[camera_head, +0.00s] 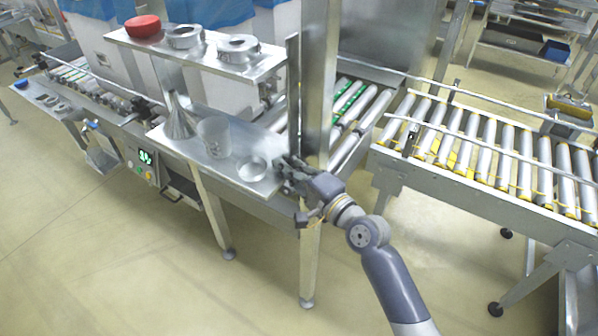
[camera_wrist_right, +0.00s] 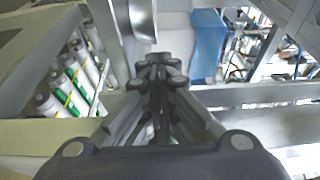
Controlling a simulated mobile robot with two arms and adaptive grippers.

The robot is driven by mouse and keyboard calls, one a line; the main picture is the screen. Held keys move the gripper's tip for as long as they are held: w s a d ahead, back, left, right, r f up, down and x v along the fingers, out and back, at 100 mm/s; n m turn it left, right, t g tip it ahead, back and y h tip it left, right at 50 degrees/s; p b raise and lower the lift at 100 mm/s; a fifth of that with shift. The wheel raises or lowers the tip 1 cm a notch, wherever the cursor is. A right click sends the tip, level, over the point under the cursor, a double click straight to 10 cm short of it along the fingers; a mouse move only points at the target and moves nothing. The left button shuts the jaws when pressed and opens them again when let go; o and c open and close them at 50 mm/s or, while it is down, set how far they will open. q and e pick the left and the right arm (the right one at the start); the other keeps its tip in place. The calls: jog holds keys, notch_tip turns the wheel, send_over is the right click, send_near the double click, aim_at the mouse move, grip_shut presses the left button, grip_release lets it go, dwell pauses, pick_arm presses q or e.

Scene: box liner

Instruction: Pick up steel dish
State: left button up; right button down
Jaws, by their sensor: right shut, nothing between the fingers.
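A small round steel dish (camera_head: 252,170) sits upright near the right end of the lower steel shelf (camera_head: 215,164). My right gripper (camera_head: 283,163) is just right of the dish, at the shelf's end and close to the upright post. Its fingers are shut and empty; in the right wrist view the closed fingertips (camera_wrist_right: 161,62) meet at the middle. In the head view I cannot tell whether the fingertips touch the dish. A curved metal piece (camera_wrist_right: 143,24) shows beyond the fingertips, but I cannot tell what it is. My left gripper is not in view.
A grey cup (camera_head: 213,138) and a steel funnel (camera_head: 179,120) stand left of the dish. The upper shelf (camera_head: 210,58) holds a red lid-like item (camera_head: 143,26) and two steel rings. A vertical steel post (camera_head: 318,90) rises beside my gripper. A roller conveyor (camera_head: 480,150) lies right.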

aim_at(273, 172)
jog(key=shift+x, duration=1.65)
jog(key=shift+s+a+r+p, duration=0.1)
jog(key=shift+s+a+p, duration=0.25)
jog(key=shift+s+p, duration=0.2)
jog(key=shift+s+a+p, duration=0.4)
jog(key=shift+s+p, duration=0.05)
jog(key=shift+s, duration=0.25)
